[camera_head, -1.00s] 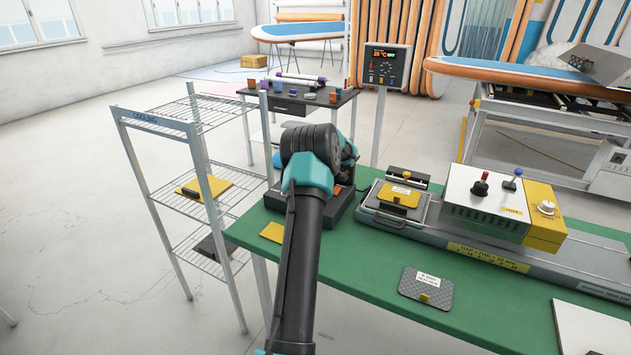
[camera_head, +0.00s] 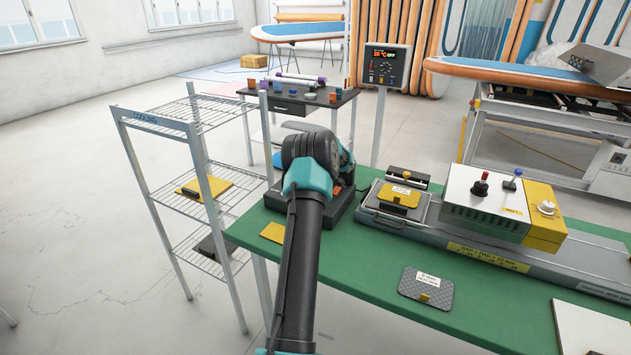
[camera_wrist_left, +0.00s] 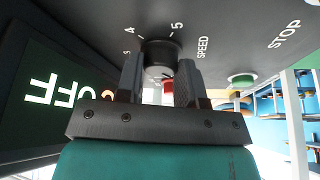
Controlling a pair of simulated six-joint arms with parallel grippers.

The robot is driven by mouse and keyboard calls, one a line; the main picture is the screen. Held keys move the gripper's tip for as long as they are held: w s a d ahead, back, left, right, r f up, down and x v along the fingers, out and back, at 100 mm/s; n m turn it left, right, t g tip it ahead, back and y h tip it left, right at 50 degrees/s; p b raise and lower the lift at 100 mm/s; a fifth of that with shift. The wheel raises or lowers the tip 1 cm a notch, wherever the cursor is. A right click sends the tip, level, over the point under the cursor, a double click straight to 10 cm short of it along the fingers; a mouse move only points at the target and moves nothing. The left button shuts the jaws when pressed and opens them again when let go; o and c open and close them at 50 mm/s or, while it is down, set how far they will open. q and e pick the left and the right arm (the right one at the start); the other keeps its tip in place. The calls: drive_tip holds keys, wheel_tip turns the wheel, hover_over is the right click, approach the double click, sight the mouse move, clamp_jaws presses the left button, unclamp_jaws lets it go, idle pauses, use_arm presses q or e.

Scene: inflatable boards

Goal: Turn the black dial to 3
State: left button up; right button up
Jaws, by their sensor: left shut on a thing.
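The black dial (camera_wrist_left: 162,50) is in the left wrist view, on a dark panel marked SPEED, with the figures 4 and 5 near its rim and a smaller, unclear mark to the left. My left gripper (camera_wrist_left: 160,66) has one finger on each side of the dial and is shut on it. I cannot clearly read which figure the dial points at. In the head view my left arm hides the gripper and the dial. My right gripper is in neither view.
In the left wrist view, a display reading OFF (camera_wrist_left: 55,90), a red part (camera_wrist_left: 168,85) and a green button (camera_wrist_left: 241,80) lie near the fingers. In the head view, a green table (camera_head: 350,270) holds a white box with knobs (camera_head: 485,200). A wire rack (camera_head: 190,130) stands left.

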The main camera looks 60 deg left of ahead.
use_arm(q)
drive_tip(key=shift+c, duration=1)
drive_tip(key=shift+m, duration=0.5)
drive_tip(key=m+t, duration=0.2)
drive_tip(key=m, duration=0.2)
drive_tip(key=shift+s, duration=0.15)
drive_tip(key=m+t, duration=0.1)
drive_tip(key=m, duration=0.2)
drive_tip(key=m+t+h, duration=0.1)
drive_tip(key=m, duration=0.3)
drive_tip(key=shift+s+a+t, duration=0.1)
drive_tip(key=shift+s+t, duration=0.05)
drive_tip(key=shift+t, duration=0.15)
drive_tip(key=m+h, duration=0.1)
drive_tip(key=m, duration=0.2)
drive_tip(key=m+h, duration=0.1)
drive_tip(key=m, duration=0.2)
drive_tip(key=shift+a+f+t, duration=0.1)
drive_tip(key=shift+t, duration=0.3)
drive_tip(key=m+h, duration=0.1)
drive_tip(key=m, duration=0.2)
drive_tip(key=m+h, duration=0.1)
drive_tip(key=m, duration=0.1)
drive_tip(key=shift+a+m+h, duration=0.1)
drive_tip(key=shift+m+h, duration=0.2)
drive_tip(key=shift+m, duration=0.1)
